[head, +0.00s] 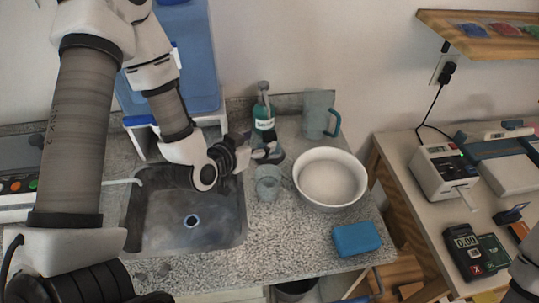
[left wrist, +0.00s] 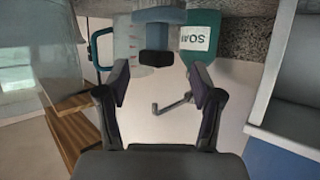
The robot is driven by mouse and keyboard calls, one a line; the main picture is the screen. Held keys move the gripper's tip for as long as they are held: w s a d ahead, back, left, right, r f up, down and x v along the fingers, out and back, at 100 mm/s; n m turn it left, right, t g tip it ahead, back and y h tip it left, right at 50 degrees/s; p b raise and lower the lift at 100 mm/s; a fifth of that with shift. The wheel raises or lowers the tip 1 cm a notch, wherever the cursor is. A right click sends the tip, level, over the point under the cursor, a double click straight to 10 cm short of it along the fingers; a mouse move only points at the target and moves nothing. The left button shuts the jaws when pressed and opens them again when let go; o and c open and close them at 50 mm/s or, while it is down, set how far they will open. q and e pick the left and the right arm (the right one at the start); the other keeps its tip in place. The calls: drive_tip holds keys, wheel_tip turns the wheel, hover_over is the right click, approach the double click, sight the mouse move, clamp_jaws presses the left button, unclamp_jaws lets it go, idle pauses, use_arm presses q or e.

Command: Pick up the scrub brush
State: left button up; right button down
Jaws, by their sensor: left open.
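The scrub brush (left wrist: 156,32) shows in the left wrist view as a blue-grey block with a dark knob-like handle, just beyond my fingertips. My right gripper is out of view.
A teal soap bottle (head: 263,117) stands right behind the brush, with a pitcher (head: 318,115) beside it. The sink (head: 180,235) is empty.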

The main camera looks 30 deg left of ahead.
sight(267, 136)
use_arm(q)
drive_tip(key=shift+w+d+r+p, duration=0.1)
drive_tip(key=shift+w+d+p, duration=0.1)
drive_tip(key=shift+w+p, duration=0.35)
drive_tip(key=shift+w+d+p, duration=0.2)
drive_tip(key=shift+w+p, duration=0.05)
drive_tip(key=shift+w, duration=0.45)
drive_tip(key=shift+x, duration=1.2)
drive_tip(key=shift+w+f, duration=0.1)
drive_tip(key=shift+f, duration=0.2)
drive_tip(key=c, duration=1.2)
drive_tip(key=shift+r, duration=0.1)
drive_tip(key=shift+c, duration=0.2)
